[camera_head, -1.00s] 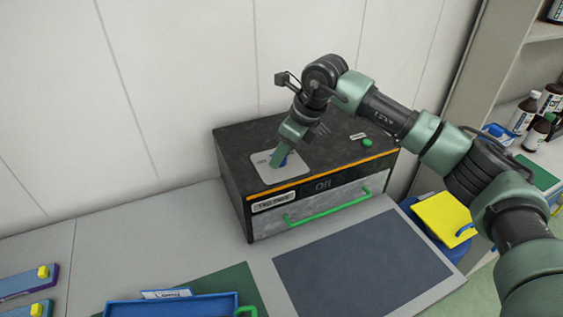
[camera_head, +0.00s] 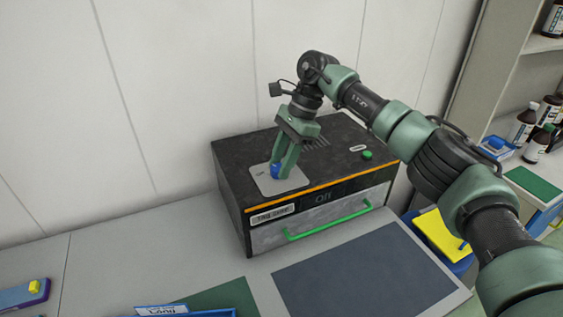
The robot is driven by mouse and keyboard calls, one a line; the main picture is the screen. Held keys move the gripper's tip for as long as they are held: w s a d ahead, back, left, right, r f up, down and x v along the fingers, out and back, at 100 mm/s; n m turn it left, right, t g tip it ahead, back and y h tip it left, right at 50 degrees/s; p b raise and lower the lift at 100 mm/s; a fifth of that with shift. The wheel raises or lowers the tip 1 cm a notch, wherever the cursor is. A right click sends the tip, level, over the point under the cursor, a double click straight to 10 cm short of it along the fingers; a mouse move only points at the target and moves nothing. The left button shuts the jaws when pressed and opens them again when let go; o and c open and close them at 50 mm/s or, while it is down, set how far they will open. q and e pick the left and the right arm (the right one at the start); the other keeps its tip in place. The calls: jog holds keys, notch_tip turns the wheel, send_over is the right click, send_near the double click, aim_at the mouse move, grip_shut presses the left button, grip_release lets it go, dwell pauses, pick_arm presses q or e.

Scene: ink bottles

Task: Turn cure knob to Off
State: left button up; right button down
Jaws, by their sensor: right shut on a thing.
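The cure knob (camera_head: 275,171) is blue and sits on a light plate (camera_head: 270,187) on top of a black box-shaped oven (camera_head: 340,160). My right gripper (camera_head: 279,168) points down at the knob and is shut on it; its fingers hide part of it. The marks on the plate are too small to read fully. A label (camera_head: 272,215) reading "Tag Oven" is on the front, beside a drawer with a green handle (camera_head: 330,221). My left gripper is not in view.
A green button (camera_head: 367,155) is on the oven top. A dark mat (camera_head: 365,270) lies in front. A blue tray (camera_head: 215,313) is at the bottom edge. Shelves with bottles (camera_head: 523,122) stand at right. A white wall is behind the oven.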

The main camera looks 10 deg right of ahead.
jog(key=n, duration=0.1)
jog(key=n+g+p, duration=0.1)
jog(key=shift+w+a+r+n, duration=0.1)
jog(key=shift+w+r+n, duration=0.1)
jog(key=shift+r+n, duration=0.15)
jog(key=shift+f+n+g+h+p, duration=0.15)
jog(key=shift+n+g+h+p, duration=0.4)
jog(key=shift+n, duration=1)
jog(key=shift+w+n, duration=0.1)
jog(key=shift+n, duration=0.2)
jog(key=c, duration=1)
grip_release()
jog(key=shift+f, duration=0.1)
jog(key=shift+o, duration=0.2)
